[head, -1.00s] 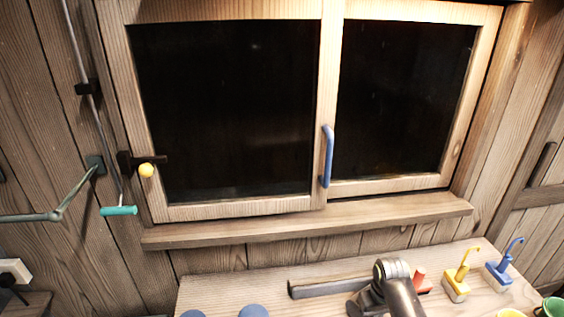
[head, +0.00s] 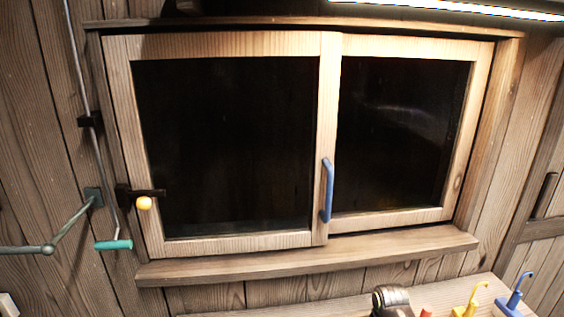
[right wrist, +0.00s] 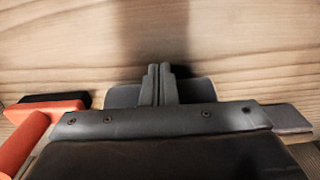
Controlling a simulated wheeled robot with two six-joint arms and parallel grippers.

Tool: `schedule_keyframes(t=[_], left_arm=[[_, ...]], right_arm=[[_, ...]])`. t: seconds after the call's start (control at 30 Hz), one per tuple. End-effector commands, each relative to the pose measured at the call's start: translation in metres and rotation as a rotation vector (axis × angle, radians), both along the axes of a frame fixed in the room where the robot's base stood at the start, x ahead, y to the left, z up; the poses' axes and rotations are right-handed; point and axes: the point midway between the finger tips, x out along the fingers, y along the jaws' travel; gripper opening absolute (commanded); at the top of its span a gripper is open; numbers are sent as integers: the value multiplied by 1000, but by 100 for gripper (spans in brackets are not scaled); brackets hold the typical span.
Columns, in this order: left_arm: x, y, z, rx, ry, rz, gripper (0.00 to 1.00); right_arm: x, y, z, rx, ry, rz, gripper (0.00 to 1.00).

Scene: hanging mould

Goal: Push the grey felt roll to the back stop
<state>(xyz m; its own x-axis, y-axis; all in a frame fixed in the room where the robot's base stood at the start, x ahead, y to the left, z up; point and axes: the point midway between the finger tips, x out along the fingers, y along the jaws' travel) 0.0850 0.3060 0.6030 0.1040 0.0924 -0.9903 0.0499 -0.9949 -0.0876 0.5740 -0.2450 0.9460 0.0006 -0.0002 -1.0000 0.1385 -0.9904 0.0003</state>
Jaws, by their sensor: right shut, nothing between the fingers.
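My right gripper (right wrist: 160,85) is shut and empty in the right wrist view, its fingertips close together above the pale wooden tabletop (right wrist: 250,40). Pale grey rounded shapes show on both sides of the fingers; I cannot tell whether they are the felt roll or part of my gripper. A grey bar (right wrist: 288,118) sticks out beyond the gripper at the right; I cannot tell whether it is the back stop. In the head view only my right arm shows at the bottom edge, and its fingers are out of frame. I cannot surely make out the felt roll. My left gripper is not in view.
A red piece (right wrist: 25,140) and a black piece lie left of my gripper. A yellow hook stand (head: 470,303) and a blue one (head: 512,298) stand at the table's right. Behind are a ledge (head: 310,257) and a window with a blue handle (head: 327,190).

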Motion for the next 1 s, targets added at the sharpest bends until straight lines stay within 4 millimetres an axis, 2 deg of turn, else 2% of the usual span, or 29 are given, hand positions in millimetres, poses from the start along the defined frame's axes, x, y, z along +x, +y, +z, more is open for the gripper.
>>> schedule_keyframes(t=[0.73, 1.0], left_arm=[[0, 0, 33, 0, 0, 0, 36], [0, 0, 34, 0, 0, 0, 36]], right_arm=[[-21, -3, 8, 0, 1, 1, 0], [-34, -5, 8, 0, 1, 0, 0]])
